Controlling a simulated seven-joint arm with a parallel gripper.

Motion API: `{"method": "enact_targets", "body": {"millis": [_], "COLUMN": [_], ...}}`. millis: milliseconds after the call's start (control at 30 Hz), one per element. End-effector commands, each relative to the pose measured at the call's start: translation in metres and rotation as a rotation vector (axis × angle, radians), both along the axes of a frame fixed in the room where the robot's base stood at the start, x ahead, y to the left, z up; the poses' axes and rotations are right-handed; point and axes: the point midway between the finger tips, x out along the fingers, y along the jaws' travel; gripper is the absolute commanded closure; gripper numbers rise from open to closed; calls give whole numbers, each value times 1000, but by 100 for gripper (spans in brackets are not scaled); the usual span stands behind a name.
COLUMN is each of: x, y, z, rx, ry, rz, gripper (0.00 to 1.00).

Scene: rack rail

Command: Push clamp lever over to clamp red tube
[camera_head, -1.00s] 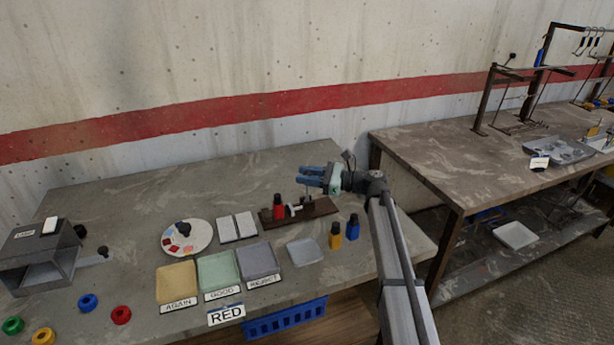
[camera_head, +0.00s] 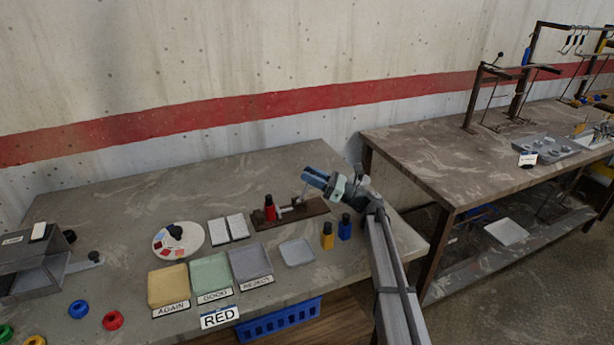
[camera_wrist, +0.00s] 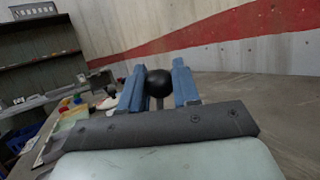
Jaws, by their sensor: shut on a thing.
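The red tube (camera_head: 269,208) with a black top stands upright at the left part of the dark clamp board (camera_head: 318,208) on the near table. A thin clamp lever (camera_head: 304,191) rises from the board, right of the tube. My gripper (camera_head: 312,177) is above the board's right part, its blue fingers pointing up and left. In the wrist view the lever's black ball knob (camera_wrist: 157,83) sits between the two blue fingers, which are shut on it. The fingers hide the knob in the head view. I cannot tell whether the clamp touches the tube.
A yellow bottle (camera_head: 327,236) and a blue bottle (camera_head: 345,228) stand in front of the board, close to my arm. A pale empty tray (camera_head: 297,253) and the grey REJECT tray (camera_head: 250,264) lie nearer the front. A second table (camera_head: 425,160) stands to the right.

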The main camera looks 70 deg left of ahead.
Motion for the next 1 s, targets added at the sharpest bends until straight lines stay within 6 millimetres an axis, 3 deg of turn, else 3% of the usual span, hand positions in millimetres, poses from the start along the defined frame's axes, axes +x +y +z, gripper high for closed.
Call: {"method": "enact_targets", "body": {"millis": [667, 700, 933, 1000], "x": [6, 6, 7, 7], "y": [1, 1, 0, 0], "z": [-3, -3, -3, -3], "rx": [0, 0, 0, 0], "ry": [81, 81, 80, 80], "rz": [0, 0, 0, 0], "gripper": [100, 67, 45, 45]}}
